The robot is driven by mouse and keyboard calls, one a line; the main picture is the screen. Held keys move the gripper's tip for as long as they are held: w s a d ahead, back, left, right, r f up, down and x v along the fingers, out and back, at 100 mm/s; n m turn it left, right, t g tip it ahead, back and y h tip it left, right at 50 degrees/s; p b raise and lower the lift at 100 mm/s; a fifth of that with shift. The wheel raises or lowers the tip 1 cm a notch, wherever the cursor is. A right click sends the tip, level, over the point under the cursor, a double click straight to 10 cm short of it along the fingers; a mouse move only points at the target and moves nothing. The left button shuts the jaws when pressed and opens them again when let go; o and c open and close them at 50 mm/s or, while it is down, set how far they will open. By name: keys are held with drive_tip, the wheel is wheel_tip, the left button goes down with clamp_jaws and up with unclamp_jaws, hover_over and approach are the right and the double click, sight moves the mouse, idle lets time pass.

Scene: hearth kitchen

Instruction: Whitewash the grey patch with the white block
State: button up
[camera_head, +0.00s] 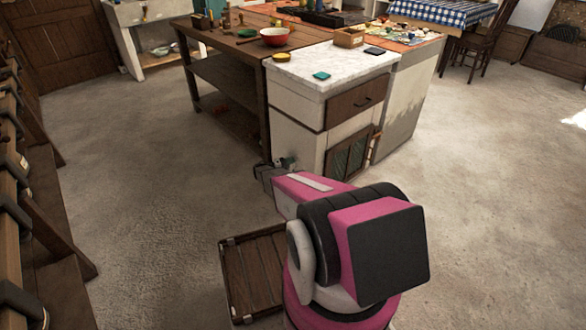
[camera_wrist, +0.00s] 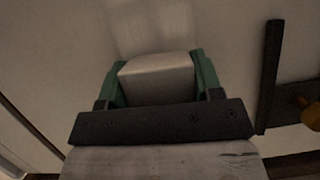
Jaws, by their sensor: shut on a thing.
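My gripper (camera_head: 283,163) is low in front of the pale front of the marble-topped cabinet (camera_head: 290,135), left of its small door. In the wrist view my gripper's green fingers (camera_wrist: 157,80) are shut on the white block (camera_wrist: 157,72), one finger on each side. The block faces a pale wall surface (camera_wrist: 60,60); I cannot tell whether it touches. A slightly lighter streak (camera_wrist: 150,25) shows on that surface beyond the block. A grey lower area (camera_head: 398,130) shows on the cabinet's right side panel; I cannot tell whether it is the task's grey patch.
A dark drawer (camera_head: 355,103) and a small door (camera_head: 348,155) are beside my gripper. A dark strip (camera_wrist: 269,75) and an orange-brown knob (camera_wrist: 312,112) show right in the wrist view. A slatted wooden tray (camera_head: 250,275) lies on the floor. Open floor (camera_head: 480,180) lies to the right.

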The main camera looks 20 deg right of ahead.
drive_tip(key=shift+w+a, duration=0.15)
drive_tip(key=shift+w, duration=0.2)
drive_tip(key=shift+a, duration=0.15)
drive_tip(key=shift+s+a, duration=0.4)
drive_tip(key=shift+a, duration=0.5)
drive_tip(key=shift+s+a, duration=0.35)
drive_tip(key=shift+a, duration=0.5)
drive_tip(key=shift+s+a, duration=0.4)
drive_tip(key=shift+a, duration=0.5)
drive_tip(key=shift+s+a, duration=0.3)
drive_tip(key=shift+a, duration=0.4)
drive_tip(key=shift+s+a, duration=0.3)
drive_tip(key=shift+a, duration=0.35)
